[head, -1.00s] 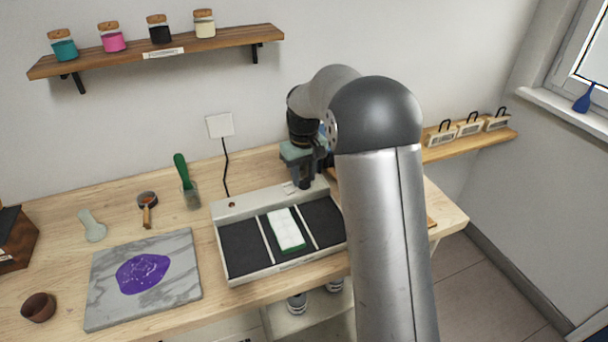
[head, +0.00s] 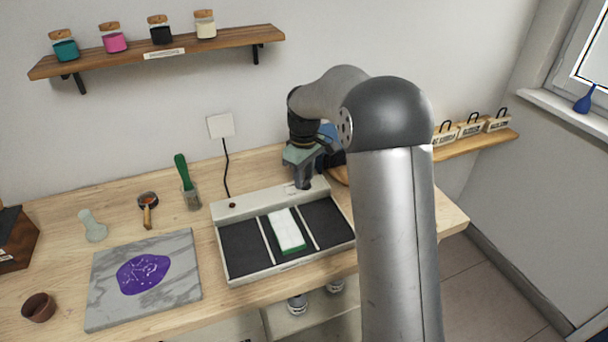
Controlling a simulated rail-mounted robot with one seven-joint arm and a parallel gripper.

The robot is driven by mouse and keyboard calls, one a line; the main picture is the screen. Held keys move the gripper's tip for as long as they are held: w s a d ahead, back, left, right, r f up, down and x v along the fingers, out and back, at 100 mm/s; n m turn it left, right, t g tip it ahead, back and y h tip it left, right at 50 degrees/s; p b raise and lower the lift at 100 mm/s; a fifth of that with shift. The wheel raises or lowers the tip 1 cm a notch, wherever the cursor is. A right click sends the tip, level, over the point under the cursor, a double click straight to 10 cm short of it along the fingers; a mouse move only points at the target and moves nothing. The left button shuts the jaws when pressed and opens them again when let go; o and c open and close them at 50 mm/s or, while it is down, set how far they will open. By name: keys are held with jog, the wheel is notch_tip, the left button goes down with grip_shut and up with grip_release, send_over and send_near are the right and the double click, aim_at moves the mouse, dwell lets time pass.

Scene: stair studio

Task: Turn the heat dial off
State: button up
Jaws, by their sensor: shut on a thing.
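The heater (head: 222,266) is a pale, shallow unit with dark bays and a raised back panel, standing on the wooden bench. A small dark red lamp (head: 232,205) and a pale label (head: 291,188) show on that panel. My gripper (head: 303,184) points down at the right part of the back panel, in the head view. It is shut on the heat dial, which its fingers hide, so the dial's setting cannot be read. A white block with a green base (head: 286,231) lies in the middle bay.
A marble slab (head: 103,310) with a purple puddle lies left of the heater. A green-handled brush (head: 186,180), a small ladle (head: 148,206) and a brown cup (head: 38,307) are also at left. A cord runs from a wall plate (head: 220,126) down behind the heater.

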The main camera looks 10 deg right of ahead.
aim_at(304, 179)
jog(key=shift+r, duration=0.1)
jog(key=o, duration=1)
notch_tip(304, 179, up, 17)
jog(key=shift+r, duration=0.2)
jog(key=shift+s, duration=0.1)
jog(key=s+f+m, duration=0.2)
jog(key=s+f, duration=0.3)
jog(key=s, duration=0.6)
jog(key=s+f+m, duration=0.3)
jog(key=s+f, duration=0.2)
jog(key=s, duration=0.6)
jog(key=s+f+m, duration=0.2)
jog(key=s+f, duration=0.3)
jog(key=s, duration=0.6)
jog(key=shift+s+a+f+m+t, duration=0.2)
jog(key=shift+s+f+m+t, duration=0.1)
jog(key=shift+m, duration=0.1)
